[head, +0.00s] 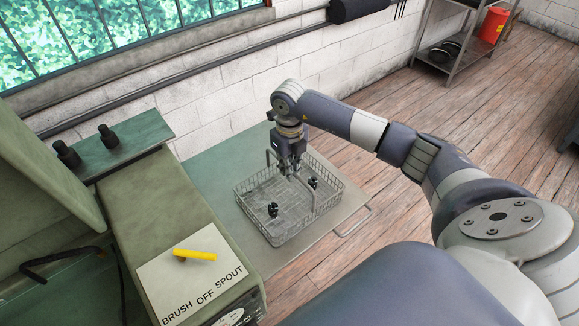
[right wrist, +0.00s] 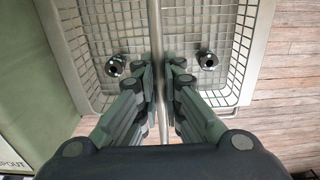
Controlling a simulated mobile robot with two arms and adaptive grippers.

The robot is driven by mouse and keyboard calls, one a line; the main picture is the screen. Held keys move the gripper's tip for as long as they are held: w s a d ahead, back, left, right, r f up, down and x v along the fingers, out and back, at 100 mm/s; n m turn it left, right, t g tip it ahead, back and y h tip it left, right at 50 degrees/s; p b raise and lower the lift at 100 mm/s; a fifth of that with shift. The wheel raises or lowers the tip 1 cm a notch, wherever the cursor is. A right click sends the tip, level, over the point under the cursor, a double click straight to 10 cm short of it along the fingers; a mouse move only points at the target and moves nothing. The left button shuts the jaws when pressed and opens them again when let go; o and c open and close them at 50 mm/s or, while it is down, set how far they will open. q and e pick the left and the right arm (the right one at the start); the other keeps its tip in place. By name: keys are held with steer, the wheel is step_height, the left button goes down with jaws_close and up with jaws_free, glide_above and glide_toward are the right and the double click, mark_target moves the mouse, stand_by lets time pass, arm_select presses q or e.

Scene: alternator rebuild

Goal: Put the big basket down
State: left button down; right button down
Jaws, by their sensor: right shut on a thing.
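The big basket (head: 262,228) is a wire-mesh basket with a tall bar handle across it. Two small dark parts lie inside, one (head: 272,209) nearer the front and one (head: 313,183) nearer the right side. My right gripper (head: 290,168) points down over the basket and is shut on its handle bar. In the right wrist view the handle bar runs between the fingers (right wrist: 162,90), with the basket's rim (right wrist: 258,50) below. The basket is level over the grey-green surface; whether its bottom touches cannot be told. My left gripper is out of view.
The flat grey-green surface (head: 210,172) has clear room left of the basket, and a metal rail handle (head: 352,222) at its right edge. A white block wall (head: 225,110) is behind.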

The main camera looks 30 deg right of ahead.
steer(key=c, duration=1.7)
jaws_free()
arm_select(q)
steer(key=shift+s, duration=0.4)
arm_select(e)
steer(key=shift+r, duration=0.1)
